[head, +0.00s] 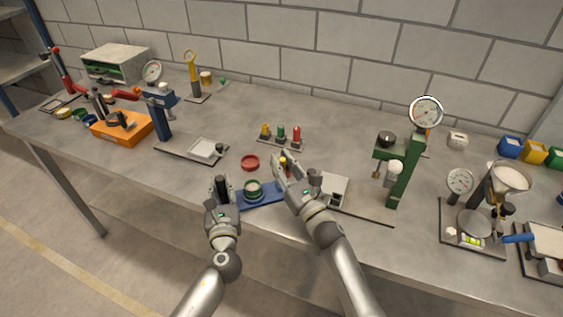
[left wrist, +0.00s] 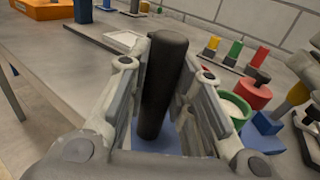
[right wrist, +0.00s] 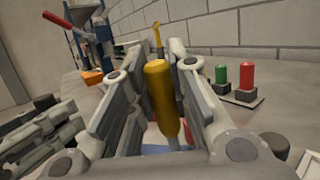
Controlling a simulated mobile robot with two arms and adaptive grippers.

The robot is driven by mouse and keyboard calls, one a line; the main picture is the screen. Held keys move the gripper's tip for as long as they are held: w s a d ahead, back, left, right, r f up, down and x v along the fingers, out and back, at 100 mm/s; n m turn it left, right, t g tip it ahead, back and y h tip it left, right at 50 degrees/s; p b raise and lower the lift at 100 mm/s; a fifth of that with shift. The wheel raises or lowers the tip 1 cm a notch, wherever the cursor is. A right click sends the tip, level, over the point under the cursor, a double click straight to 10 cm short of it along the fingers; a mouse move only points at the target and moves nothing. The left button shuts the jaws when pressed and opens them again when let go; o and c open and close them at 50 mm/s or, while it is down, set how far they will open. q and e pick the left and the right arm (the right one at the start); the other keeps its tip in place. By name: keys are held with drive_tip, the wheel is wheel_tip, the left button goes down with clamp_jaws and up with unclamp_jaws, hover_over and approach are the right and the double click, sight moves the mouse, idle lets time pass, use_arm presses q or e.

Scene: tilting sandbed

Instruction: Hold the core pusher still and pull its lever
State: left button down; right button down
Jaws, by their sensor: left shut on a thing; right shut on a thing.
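The core pusher has a blue base (head: 264,197) near the table's front edge, with a green ring (head: 253,188) holding pale material on it. The ring also shows in the left wrist view (left wrist: 236,108). My left gripper (head: 221,184) is shut on the upright black handle (left wrist: 164,85) at the base's left end. My right gripper (head: 283,167) is shut on the yellow lever (right wrist: 161,92), at the base's right end. The lever leans slightly. The lower ends of the handle and lever are partly hidden by the fingers.
A rack of coloured pegs (head: 281,142) stands further back. A green press (head: 405,170) stands to the right. A plate with a white tray (head: 203,149) lies to the left. The table's front edge is close.

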drive_tip(key=c, duration=1.3)
unclamp_jaws()
drive_tip(key=v, duration=1.2)
drive_tip(key=shift+r, duration=0.1)
